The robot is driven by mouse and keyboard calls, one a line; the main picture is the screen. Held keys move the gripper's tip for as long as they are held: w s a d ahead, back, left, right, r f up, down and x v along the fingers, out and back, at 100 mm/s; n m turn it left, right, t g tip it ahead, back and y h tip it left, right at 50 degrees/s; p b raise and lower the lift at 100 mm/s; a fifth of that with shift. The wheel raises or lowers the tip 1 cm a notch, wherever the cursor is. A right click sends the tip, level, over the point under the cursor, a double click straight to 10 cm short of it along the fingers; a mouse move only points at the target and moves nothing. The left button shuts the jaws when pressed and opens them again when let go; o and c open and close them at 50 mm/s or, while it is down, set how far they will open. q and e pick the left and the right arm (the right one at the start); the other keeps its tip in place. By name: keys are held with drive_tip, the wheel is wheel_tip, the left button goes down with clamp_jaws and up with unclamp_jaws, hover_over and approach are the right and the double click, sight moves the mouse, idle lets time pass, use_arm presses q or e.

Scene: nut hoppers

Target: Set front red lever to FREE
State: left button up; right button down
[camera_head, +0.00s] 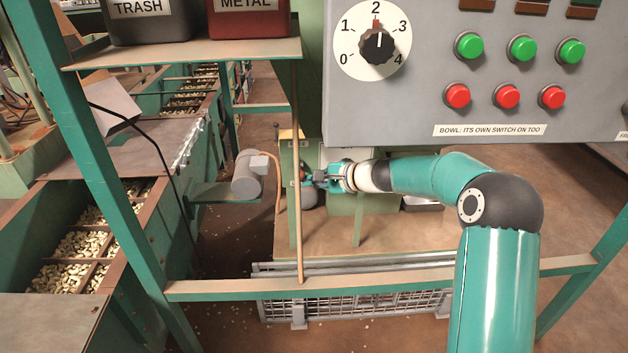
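I cannot make out a red lever in this view. My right arm comes in from the lower right and bends left under the grey control panel (480,75). Its gripper (312,178) is far off and small, pointing left, in front of green machinery (345,215) behind the frame. Dark fingers show at its tip, but I cannot tell whether they are open or hold anything. A cut-off label beginning "FR" (622,135) shows at the panel's right edge. My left gripper is not in view.
The panel carries a dial (377,45) pointing near 2, and green and red buttons. Trash (150,25) and metal (248,20) bins stand on a shelf at upper left. A green frame bar (400,283) crosses low, before a wire basket (360,303). Nut hoppers (85,245) lie left.

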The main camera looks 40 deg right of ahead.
drive_tip(key=v, duration=1.1)
drive_tip(key=shift+s, duration=0.3)
drive_tip(key=shift+d, duration=0.15)
